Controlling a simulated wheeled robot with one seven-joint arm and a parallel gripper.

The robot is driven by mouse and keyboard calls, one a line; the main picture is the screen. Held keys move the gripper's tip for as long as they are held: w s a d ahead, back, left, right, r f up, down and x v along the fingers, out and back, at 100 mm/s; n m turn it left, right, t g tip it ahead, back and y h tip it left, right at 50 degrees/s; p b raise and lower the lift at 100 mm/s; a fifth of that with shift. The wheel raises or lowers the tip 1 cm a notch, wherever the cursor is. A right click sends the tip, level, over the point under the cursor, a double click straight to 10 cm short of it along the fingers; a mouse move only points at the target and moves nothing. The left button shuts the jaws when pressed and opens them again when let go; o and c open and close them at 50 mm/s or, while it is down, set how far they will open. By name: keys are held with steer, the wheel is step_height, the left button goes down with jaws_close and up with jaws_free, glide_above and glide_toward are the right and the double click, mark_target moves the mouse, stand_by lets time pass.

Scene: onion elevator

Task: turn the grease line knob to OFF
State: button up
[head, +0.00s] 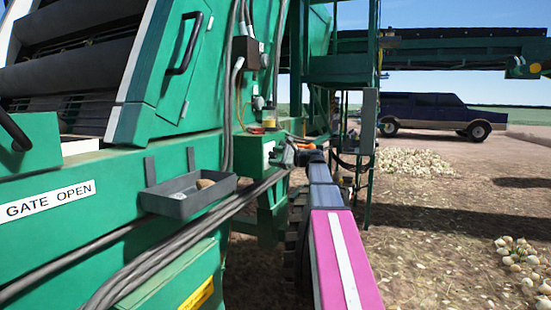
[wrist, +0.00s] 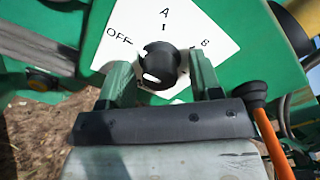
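The knob (wrist: 160,66) is round and black with white marks on its face. It sits on a white dial plate (wrist: 190,25) lettered OFF on the left, A at the top, and B on the right. In the wrist view my gripper (wrist: 162,82) has one finger on each side of the knob, with a small gap visible on both sides. I cannot tell exactly where the knob points. In the head view my gripper (head: 300,156) is at the green machine's corner, beside a white plate (head: 268,152); the knob cannot be made out there.
An orange rod with a black top (wrist: 262,110) stands close to the right of my gripper. A grey tray (head: 188,197) holding a brownish lump is fixed to the green machine (head: 90,160), with grey cables below. Onion piles (head: 415,162) lie on open ground at right.

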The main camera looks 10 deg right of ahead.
steer(key=shift+d, duration=0.1)
steer(key=v, duration=1)
steer(key=shift+s+d, duration=0.2)
steer(key=shift+s, duration=0.05)
steer(key=s+a+f+n+g+h, duration=0.2)
steer(key=a+f, duration=0.2)
steer(key=f, duration=0.6)
steer(key=s+a+f+n+g+h, duration=0.2)
steer(key=a+f, duration=0.3)
steer(key=f, duration=0.5)
steer(key=s+a+f+n+g+h, duration=0.2)
steer(key=a+f, duration=0.2)
steer(key=f, duration=0.6)
steer(key=s+a+f+n+g+h, duration=0.2)
steer(key=s+f+n+h, duration=0.2)
steer(key=s+f, duration=0.5)
steer(key=s+a+f+n+g+h, duration=0.2)
steer(key=s+f+n+h, duration=0.2)
steer(key=s+f, duration=0.5)
step_height(320, 180, down, 3)
steer(key=shift+s+a+f+n+g+h, duration=0.2)
steer(key=shift+a+n+g+h, duration=0.15)
steer(key=shift+n, duration=0.75)
